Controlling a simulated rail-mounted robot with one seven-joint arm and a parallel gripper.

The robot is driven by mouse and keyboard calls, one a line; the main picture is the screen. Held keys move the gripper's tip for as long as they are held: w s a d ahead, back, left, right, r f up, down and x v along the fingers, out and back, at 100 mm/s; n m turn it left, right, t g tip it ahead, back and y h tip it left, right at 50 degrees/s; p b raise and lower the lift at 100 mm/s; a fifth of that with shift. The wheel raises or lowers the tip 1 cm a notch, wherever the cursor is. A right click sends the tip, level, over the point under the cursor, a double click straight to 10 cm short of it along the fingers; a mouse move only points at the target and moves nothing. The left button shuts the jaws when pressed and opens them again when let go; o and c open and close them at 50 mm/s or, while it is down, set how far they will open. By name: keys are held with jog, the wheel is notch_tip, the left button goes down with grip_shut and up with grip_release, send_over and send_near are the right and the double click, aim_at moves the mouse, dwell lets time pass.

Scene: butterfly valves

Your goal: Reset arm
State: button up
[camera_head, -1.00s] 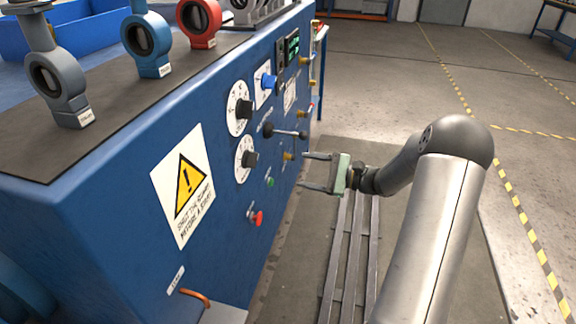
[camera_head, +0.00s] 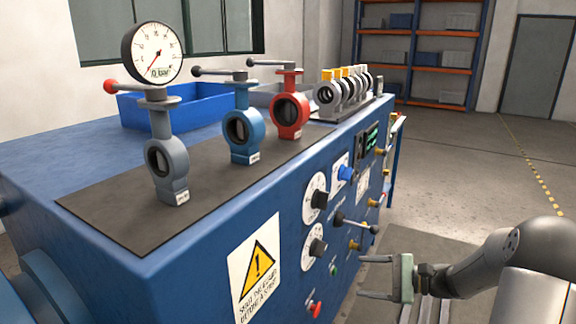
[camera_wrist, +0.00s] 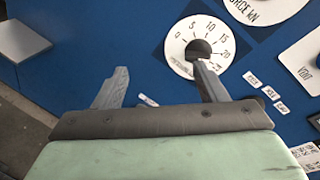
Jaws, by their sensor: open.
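My gripper (camera_head: 376,277) is open and empty in front of the blue panel, at the lower right of the head view. Its two fingers point left toward the panel face, and a gap shows between them. In the wrist view my gripper (camera_wrist: 158,85) has its fingers spread over the blue panel, with a round white dial (camera_wrist: 199,46) beyond the right finger. That finger overlaps the dial's dark knob in the picture; I cannot tell any contact. My grey arm reaches in from the right.
On the blue bench (camera_head: 150,262) stand a grey valve (camera_head: 168,160), a blue valve (camera_head: 243,130) and a red valve (camera_head: 290,110). The panel carries dials, a black lever (camera_head: 355,224) and a red button (camera_head: 315,309). Open floor lies right.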

jog(key=s+a+r+n+g+h+p, duration=0.3)
jog(key=s+a+r+n+g+p, duration=0.25)
jog(key=s+a, duration=0.4)
jog(key=s+r+n+h+p, duration=0.4)
jog(key=s+r+n+h, duration=0.1)
jog(key=s, duration=0.4)
jog(key=s+r+n+h+p, duration=0.4)
jog(key=s+r+n+h, duration=0.1)
jog(key=s, duration=0.3)
jog(key=shift+s+r+h, duration=0.3)
jog(key=shift+s+h, duration=0.1)
jog(key=shift+h, duration=0.3)
